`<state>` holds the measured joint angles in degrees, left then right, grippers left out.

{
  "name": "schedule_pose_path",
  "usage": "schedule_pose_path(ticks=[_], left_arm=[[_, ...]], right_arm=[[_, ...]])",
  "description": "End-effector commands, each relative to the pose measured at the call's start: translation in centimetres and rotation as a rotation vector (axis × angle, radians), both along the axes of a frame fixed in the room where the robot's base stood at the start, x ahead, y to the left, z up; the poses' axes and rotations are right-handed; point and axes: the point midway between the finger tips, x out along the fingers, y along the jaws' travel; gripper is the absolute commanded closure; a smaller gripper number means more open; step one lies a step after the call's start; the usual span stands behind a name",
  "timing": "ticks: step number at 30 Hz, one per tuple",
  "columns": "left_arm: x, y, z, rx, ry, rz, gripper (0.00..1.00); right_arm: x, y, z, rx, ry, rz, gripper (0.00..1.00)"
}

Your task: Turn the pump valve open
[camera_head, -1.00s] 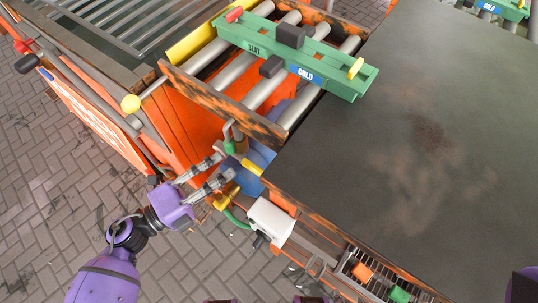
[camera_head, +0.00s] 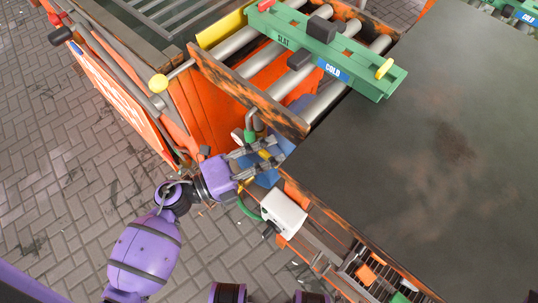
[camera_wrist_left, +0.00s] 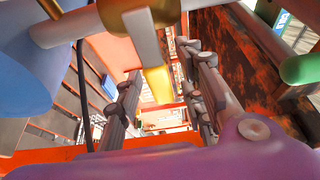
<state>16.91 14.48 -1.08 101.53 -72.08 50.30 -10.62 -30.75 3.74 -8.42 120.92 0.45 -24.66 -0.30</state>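The pump valve has a brass-coloured body (camera_wrist_left: 140,18) and a grey lever with a yellow grip (camera_wrist_left: 157,85) in the left wrist view. In the head view the yellow grip (camera_head: 265,155) shows small beside the blue pump (camera_head: 269,178), partly covered by my fingers. My left gripper (camera_head: 270,151) is open, its fingers reaching in from the left on both sides of the grip. In the left wrist view the fingers (camera_wrist_left: 158,66) stand apart with the lever between them, and gaps seem to show on both sides. My right gripper is not in view.
A scorched orange roller conveyor (camera_head: 247,92) carries a green bar marked COLD (camera_head: 360,75) just beyond. A dark tabletop (camera_head: 410,160) lies to the right. A white box (camera_head: 284,213) and green hose (camera_head: 246,207) are close below the gripper. Brick floor is open at left.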

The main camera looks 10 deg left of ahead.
Motion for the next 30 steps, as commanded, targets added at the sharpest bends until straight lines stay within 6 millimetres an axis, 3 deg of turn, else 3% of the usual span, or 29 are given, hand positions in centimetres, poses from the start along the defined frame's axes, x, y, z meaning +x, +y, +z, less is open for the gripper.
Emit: schedule_pose_path(ticks=[1, 9, 22, 30], left_arm=[[-0.01, 0.01, 0.0, 0.0, 0.0, 0.0, 0.64], [-0.02, 0.03, 0.0, 0.0, 0.0, 0.0, 0.99], [-0.03, 0.06, 0.11, -0.011, 0.008, 0.0, 1.0], [0.01, 0.12, 0.98, -0.107, 0.08, 0.0, 1.0]], right_arm=[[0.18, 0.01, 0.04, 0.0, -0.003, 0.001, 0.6], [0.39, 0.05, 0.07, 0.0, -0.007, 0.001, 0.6], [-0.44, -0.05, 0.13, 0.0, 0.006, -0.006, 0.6], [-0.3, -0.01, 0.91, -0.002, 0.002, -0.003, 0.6]])
